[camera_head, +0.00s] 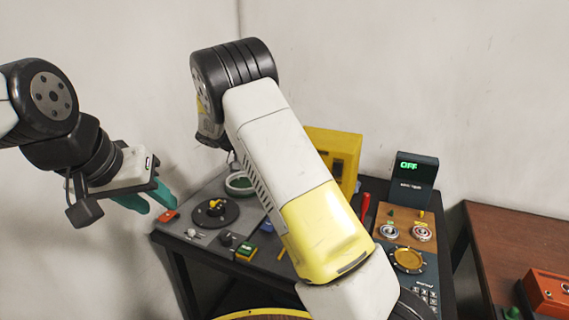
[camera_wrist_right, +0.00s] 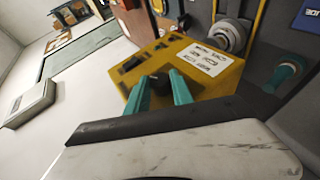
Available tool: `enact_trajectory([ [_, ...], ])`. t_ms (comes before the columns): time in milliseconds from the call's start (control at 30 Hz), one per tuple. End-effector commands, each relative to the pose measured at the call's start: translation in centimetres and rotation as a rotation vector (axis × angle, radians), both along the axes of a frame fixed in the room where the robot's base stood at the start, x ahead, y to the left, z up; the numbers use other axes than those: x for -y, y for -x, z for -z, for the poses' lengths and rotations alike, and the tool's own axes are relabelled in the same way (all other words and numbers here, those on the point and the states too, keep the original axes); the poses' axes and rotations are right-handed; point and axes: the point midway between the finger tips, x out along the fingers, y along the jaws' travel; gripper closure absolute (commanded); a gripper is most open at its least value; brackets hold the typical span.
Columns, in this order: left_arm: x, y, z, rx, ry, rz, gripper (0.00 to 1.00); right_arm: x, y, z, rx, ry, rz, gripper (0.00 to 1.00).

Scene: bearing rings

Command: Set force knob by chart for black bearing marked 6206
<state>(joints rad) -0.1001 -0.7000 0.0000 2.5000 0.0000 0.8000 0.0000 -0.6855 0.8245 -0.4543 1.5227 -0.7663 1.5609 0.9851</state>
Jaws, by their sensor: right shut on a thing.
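In the right wrist view a yellow box (camera_wrist_right: 215,85) carries a white paper chart (camera_wrist_right: 203,59) with a few handwritten lines, too small to read. My right gripper (camera_wrist_right: 160,92) has its teal fingers shut on a dark knob (camera_wrist_right: 159,84) on this box. The yellow box also shows in the head view (camera_head: 346,143), partly behind my right arm, which hides the right gripper there. The knob's pointer setting cannot be made out. My left gripper (camera_head: 158,207) is open and empty, in the air left of the bench. No bearing marked 6206 can be made out.
On the dark bench (camera_head: 187,252) stand a round black plate (camera_head: 206,219), a green-rimmed dish (camera_head: 236,185) and small coloured parts. A black display (camera_head: 412,172) reads OFF. A brown table (camera_head: 515,245) with a red box (camera_head: 548,291) stands at right.

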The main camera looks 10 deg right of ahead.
Motion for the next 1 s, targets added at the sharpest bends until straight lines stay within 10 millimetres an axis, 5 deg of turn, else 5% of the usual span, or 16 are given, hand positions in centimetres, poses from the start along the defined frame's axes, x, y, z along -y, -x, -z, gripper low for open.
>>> enact_trajectory([
  [667,0.00,0.00,0.00,0.000,0.000,0.000,0.64,-0.08,-0.06,0.12,-0.033,0.048,-0.002,1.00],
  [700,0.00,0.00,0.00,0.000,0.000,0.000,0.64,-0.08,-0.06,0.12,-0.033,0.048,-0.002,0.66],
  [767,0.00,0.00,0.00,0.000,0.000,0.000,0.64,-0.08,-0.05,0.11,-0.033,0.048,-0.002,0.54],
  [1000,0.00,0.00,0.00,0.000,0.000,0.000,0.64,-0.06,-0.04,0.11,-0.033,0.048,-0.001,0.50],
])
